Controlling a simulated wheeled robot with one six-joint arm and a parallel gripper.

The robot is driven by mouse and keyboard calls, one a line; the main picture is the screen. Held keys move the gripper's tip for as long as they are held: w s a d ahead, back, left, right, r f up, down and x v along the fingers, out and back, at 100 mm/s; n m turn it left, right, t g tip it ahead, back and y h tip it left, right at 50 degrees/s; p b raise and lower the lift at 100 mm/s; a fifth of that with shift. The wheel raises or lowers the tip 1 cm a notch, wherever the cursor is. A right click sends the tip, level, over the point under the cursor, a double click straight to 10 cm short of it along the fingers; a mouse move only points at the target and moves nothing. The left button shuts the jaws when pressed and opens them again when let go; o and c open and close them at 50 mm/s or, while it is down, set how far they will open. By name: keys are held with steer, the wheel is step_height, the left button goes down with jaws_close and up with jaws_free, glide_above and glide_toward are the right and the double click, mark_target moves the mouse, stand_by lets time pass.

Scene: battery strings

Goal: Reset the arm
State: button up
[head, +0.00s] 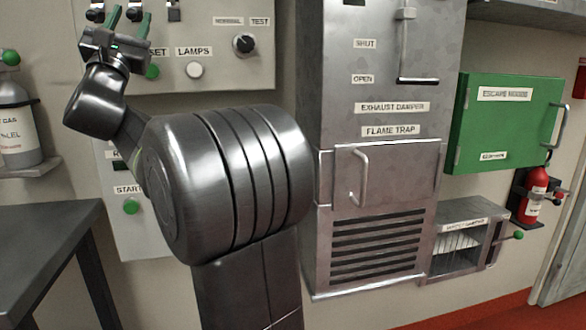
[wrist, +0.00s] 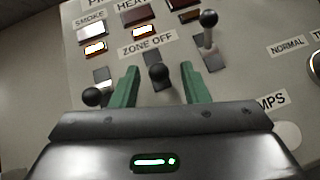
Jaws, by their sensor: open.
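My gripper (head: 129,22) is at the upper left of the head view, in front of the grey panel (head: 232,75). Its two green fingers stand apart in the wrist view (wrist: 158,88). The middle zone-off lever (wrist: 158,74) has its dark round knob between the fingers. I cannot tell whether either finger touches it. The left lever's knob (wrist: 93,97) sits low, beside the left finger. The right lever (wrist: 208,22) points up, its knob high above its slot. My arm hides part of the panel in the head view.
A lamps button (head: 195,70), a green button (head: 152,71) and a normal/test knob (head: 244,43) are near the gripper. A metal cabinet (head: 385,185) and a green escape-hoods box (head: 505,125) stand right. A dark table (head: 40,230) is lower left.

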steer(key=shift+s+r+n+g+p, duration=0.3)
steer(key=shift+s+r+g+p, duration=0.1)
steer(key=shift+r+p, duration=0.35)
steer(key=g+p, duration=0.1)
steer(key=p, duration=0.1)
steer(key=n+y+p, duration=0.1)
steer(key=p, duration=0.2)
steer(key=shift+s+d+r+g, duration=0.1)
steer(key=shift+r+g, duration=0.25)
steer(key=shift+g, duration=0.05)
steer(key=shift+r+p, duration=0.1)
steer(key=shift+p, duration=0.45)
steer(key=p, duration=0.2)
steer(key=g+p, duration=0.1)
steer(key=p, duration=0.1)
steer(key=shift+s+r+n+g+y, duration=0.1)
steer(key=shift+r+n+g+y, duration=0.2)
steer(key=shift+r+y, duration=0.1)
step_height(320, 180, up, 2)
steer(key=n+g+p, duration=0.1)
steer(key=g+p, duration=0.2)
steer(key=p, duration=1)
steer(key=shift+g, duration=0.3)
steer(key=shift+f+g+p, duration=0.1)
steer(key=shift+g+p, duration=0.3)
steer(key=shift+p, duration=1)
steer(key=shift+d, duration=0.1)
